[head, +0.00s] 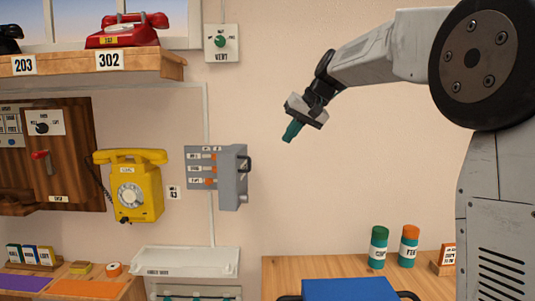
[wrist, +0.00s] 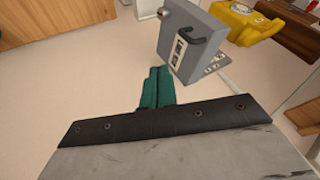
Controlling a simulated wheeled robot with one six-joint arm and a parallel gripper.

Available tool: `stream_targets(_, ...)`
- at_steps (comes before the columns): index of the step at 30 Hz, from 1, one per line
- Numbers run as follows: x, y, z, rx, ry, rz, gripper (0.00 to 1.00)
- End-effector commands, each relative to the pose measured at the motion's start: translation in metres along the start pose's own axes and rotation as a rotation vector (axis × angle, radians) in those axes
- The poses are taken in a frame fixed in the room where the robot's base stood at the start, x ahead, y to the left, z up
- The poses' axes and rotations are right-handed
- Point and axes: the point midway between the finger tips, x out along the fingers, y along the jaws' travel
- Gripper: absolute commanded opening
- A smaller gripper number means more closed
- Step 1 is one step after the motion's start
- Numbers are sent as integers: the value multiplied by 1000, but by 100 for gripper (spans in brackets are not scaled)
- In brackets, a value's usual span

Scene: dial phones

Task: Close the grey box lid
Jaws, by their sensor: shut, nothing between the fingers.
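The grey box (head: 200,172) is fixed to the wall right of the yellow phone, with several orange switches showing on its front. Its grey lid (head: 233,180) stands open at the right side, sticking out from the wall, with a dark handle on it. The lid also shows in the wrist view (wrist: 180,38), with its dark handle and a white label; part of the box's switch row (wrist: 216,63) shows behind it. My gripper (head: 291,132) has teal fingers, shut and empty, above and right of the lid, apart from it. The fingers also show in the wrist view (wrist: 158,85).
A yellow phone (head: 137,192) hangs left of the box. A green-knob switch (head: 220,42) is above it, and a white tray (head: 185,261) below. Two canisters (head: 378,248) stand on the right wooden counter (head: 325,268). The wall right of the lid is bare.

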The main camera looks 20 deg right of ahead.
Motion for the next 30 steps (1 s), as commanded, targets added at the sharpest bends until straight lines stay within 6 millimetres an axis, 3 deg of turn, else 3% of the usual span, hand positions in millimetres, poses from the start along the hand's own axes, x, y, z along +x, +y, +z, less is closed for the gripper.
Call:
stream_targets(5, 24, -1, 0, -1, -3, -2, 0)
stream_targets(16, 102, 0, 1, -1, -3, 0, 0)
stream_targets(21, 111, -25, 1, -3, -1, 0, 0)
stream_targets(30, 117, -35, 1, -1, 0, 1, 0)
